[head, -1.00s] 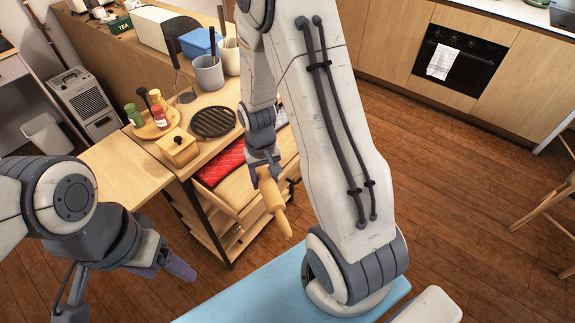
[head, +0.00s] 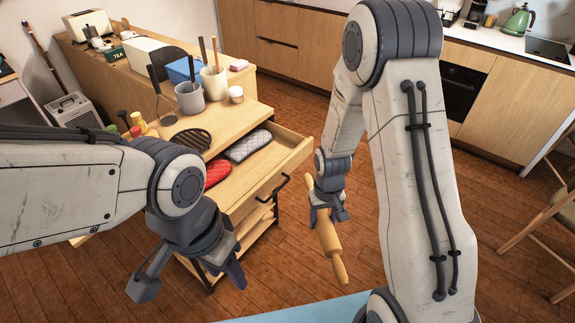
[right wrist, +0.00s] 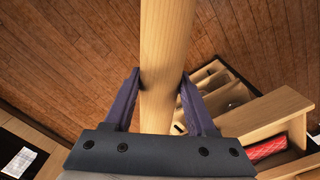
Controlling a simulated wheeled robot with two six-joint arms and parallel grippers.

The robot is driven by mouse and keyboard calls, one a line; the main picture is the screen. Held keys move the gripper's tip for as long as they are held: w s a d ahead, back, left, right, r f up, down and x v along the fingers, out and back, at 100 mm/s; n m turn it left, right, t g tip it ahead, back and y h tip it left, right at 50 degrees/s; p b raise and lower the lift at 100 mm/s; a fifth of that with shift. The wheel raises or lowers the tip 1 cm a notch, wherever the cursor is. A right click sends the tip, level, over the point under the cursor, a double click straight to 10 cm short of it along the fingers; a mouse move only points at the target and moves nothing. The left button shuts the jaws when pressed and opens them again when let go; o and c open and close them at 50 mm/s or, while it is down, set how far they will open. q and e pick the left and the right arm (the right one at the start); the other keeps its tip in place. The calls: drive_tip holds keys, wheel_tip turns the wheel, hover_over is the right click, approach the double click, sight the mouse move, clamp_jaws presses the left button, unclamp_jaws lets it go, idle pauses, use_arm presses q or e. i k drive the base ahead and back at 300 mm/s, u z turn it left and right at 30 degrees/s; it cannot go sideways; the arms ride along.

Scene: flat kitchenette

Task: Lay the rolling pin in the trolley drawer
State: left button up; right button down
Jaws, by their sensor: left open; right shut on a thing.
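The wooden rolling pin (head: 337,255) is in my right gripper (head: 326,208), which is shut around it in the air. The pin hangs tilted, its lower end toward the front, to the right of the trolley drawer and apart from it. In the right wrist view the pin (right wrist: 166,45) runs between both fingers (right wrist: 158,85). The trolley drawer (head: 292,157) is pulled out, with a red quilted mitt (head: 217,172) and a grey quilted mitt (head: 249,145) inside. My left gripper (head: 190,278) is open and empty at the front left; my left arm hides part of the trolley.
On the trolley top (head: 237,113) are a black trivet (head: 190,140), a grey utensil pot (head: 189,97), a white utensil pot (head: 214,82) and several bottles. The drawer's black handle (head: 272,187) sticks out. The floor right of the trolley is clear. A chair (head: 545,225) stands far right.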

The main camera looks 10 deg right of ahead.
sight(250, 177)
drive_tip(key=z, duration=2.2)
drive_tip(key=k, duration=1.35)
drive_tip(key=u, duration=2.25)
drive_tip(key=i, duration=1.5)
